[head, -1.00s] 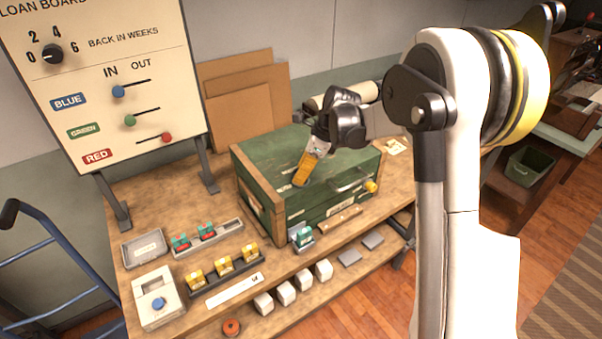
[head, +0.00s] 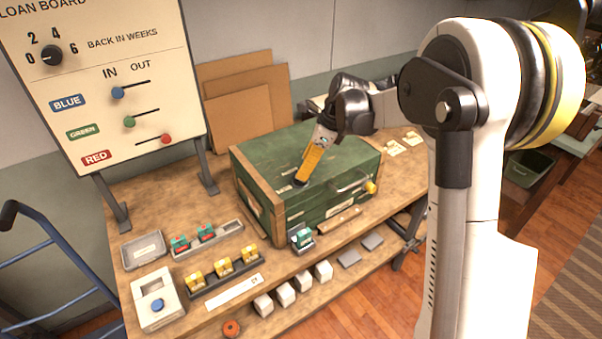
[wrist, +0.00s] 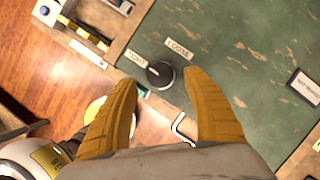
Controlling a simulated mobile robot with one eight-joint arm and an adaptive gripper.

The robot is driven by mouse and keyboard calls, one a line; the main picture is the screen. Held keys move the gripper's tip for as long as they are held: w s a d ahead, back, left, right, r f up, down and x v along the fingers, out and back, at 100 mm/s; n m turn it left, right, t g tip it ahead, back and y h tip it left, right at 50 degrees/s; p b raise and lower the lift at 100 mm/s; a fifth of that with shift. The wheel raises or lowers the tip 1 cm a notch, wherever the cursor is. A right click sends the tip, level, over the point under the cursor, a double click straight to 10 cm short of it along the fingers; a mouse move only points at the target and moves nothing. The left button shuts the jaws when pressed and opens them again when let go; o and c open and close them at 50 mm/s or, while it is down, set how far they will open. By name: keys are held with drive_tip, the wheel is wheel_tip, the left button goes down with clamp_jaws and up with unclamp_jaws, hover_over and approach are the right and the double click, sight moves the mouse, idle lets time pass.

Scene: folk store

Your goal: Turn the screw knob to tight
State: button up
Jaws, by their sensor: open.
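The screw knob (wrist: 160,74) is a round black knob with a pale mark on its face, set on the green lid of a wooden-edged chest (head: 270,155). In the wrist view it sits between a TIGHT label (wrist: 136,59) and a LOOSE label (wrist: 179,49). My gripper (wrist: 158,77) is open, with one yellow finger on each side of the knob and a visible gap to each. I cannot tell how high the fingertips are above the lid. In the head view my gripper (head: 303,182) points down at the lid's front edge and hides most of the knob.
A teal-and-white block (head: 301,238) stands before the chest. Trays with coloured blocks lie on the bench to the left, below the loan board (head: 105,80).

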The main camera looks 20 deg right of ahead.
drive_tip(key=v, duration=0.8)
drive_tip(key=s+a+r+n+t+h+b, duration=0.2)
drive_tip(key=s+a+n+b, duration=0.1)
drive_tip(key=s+n, duration=0.95)
drive_tip(key=s+f+n+t+h+b, duration=0.1)
drive_tip(key=s+f+n, duration=0.2)
drive_tip(key=s+n, duration=0.2)
drive_tip(key=s+f+n+t+b, duration=0.2)
drive_tip(key=s+f+n, duration=0.2)
drive_tip(key=s, duration=0.6)
drive_tip(key=shift+a+f+n+h, duration=0.3)
drive_tip(key=shift+a+n+h, duration=0.15)
drive_tip(key=shift+n, duration=0.6)
drive_tip(key=shift+s, duration=0.1)
